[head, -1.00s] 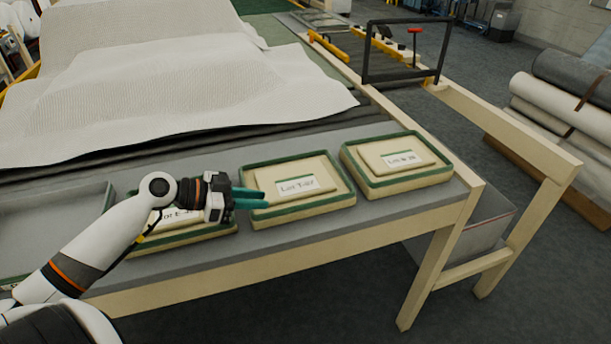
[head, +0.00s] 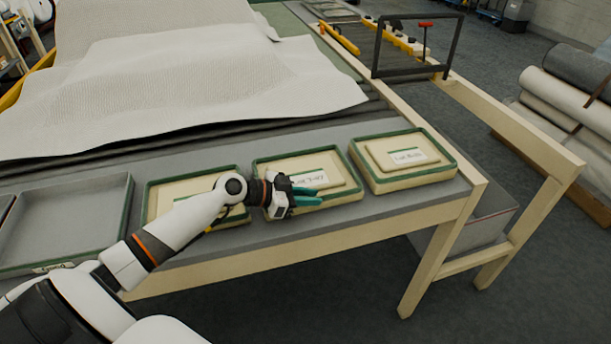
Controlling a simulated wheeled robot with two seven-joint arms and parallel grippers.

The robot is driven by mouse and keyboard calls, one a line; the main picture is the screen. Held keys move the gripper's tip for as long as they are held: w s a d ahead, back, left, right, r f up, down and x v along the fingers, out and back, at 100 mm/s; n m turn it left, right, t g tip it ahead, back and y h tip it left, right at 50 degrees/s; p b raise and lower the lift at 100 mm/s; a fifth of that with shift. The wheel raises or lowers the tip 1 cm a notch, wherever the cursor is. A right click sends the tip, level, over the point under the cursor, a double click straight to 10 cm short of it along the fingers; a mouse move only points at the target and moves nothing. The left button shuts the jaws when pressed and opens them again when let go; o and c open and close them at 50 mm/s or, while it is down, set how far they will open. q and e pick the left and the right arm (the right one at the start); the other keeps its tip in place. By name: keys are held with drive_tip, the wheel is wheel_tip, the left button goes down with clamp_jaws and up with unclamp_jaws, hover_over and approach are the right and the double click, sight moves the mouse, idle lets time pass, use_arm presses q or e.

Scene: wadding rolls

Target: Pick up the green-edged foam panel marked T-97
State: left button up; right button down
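The foam panel with the label that seems to read Lot T-97 (head: 325,168) is cream with a green strip along its far side. It lies in the middle green-rimmed tray (head: 268,165) on the grey bench. My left gripper (head: 320,196) has teal fingers and comes in from the left, over the front left part of this tray. Its fingers show a small gap and hold nothing that I can see. The gripper hides the panel's front left part and some of the label. Whether the fingers touch the panel is unclear. My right gripper is not in view.
A similar tray with a labelled panel (head: 405,157) stands to the right. Another panel (head: 190,190) in a tray to the left is partly behind my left arm. An empty grey tray (head: 70,215) lies farther left. White wadding (head: 190,75) covers the bench behind.

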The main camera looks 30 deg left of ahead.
use_arm(q)
drive_tip(key=shift+s, duration=0.1)
clamp_jaws()
